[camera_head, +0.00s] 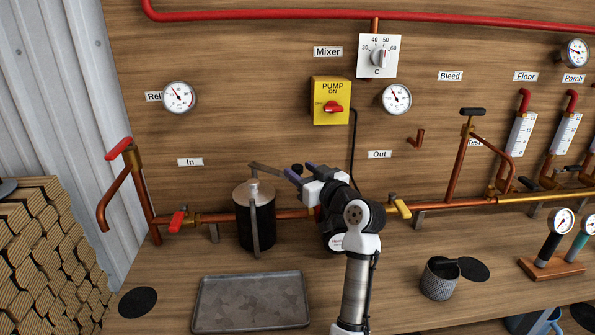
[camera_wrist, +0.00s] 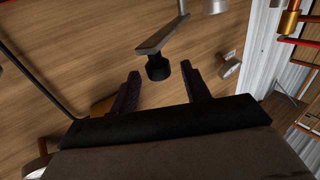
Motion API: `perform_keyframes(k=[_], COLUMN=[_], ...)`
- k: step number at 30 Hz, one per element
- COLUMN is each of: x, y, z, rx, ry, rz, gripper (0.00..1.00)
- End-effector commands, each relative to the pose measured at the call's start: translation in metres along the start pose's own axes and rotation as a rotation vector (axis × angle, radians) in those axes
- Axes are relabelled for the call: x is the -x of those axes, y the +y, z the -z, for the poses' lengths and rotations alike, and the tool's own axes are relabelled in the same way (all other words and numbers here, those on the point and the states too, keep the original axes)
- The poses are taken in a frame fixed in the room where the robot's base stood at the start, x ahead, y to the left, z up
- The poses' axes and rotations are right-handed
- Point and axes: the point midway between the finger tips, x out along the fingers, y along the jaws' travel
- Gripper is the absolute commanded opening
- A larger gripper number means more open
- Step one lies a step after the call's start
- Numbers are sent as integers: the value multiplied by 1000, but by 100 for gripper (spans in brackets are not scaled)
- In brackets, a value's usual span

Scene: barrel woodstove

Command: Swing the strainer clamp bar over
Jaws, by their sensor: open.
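In the wrist view the bar (camera_wrist: 163,33) slants across the top, and the knob (camera_wrist: 158,68) lies between my fingertips, with gaps on both sides. My gripper (camera_head: 302,172) is open at the bar's right end; it also shows in the wrist view (camera_wrist: 160,80). Whether the knob is deep between the fingers is unclear.
A red-handled valve (camera_head: 178,220) is left of the strainer and a yellow-handled valve (camera_head: 401,208) is right of my arm. A metal tray (camera_head: 252,327) lies in front. A mesh basket (camera_head: 438,284) stands at right. The yellow pump switch (camera_head: 331,101) is on the wall above.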

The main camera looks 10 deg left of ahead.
Motion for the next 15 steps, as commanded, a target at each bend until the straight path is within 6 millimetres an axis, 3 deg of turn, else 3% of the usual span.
perform_keyframes(k=[9, 15], x=[74, 103], y=[1, 0], z=[-3, -2], rx=[0, -1], ry=[1, 0], rz=[-5, -2], gripper=[47, 47])
